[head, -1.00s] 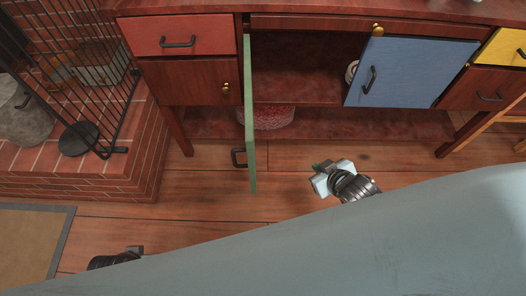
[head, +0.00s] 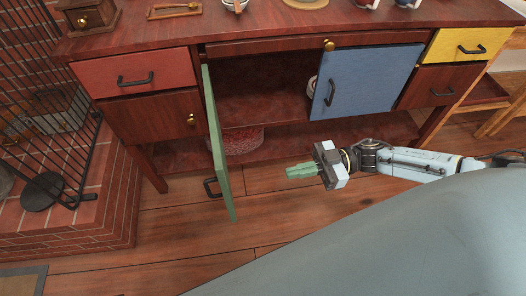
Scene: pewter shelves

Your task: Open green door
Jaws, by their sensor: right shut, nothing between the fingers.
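The green door (head: 217,150) stands swung wide open at the left of the cabinet opening, seen nearly edge-on. Its dark handle (head: 211,188) sticks out on its left side, low down. The compartment (head: 262,92) behind it is exposed and looks mostly bare. My right gripper (head: 290,172) is to the right of the door, in front of the cabinet, apart from the door. Its green fingers are shut and empty and point left. My left gripper is out of view.
A red patterned round item (head: 243,140) sits on the lower shelf. A brick hearth (head: 75,220) with a black screen stands at left. The floor in front is clear.

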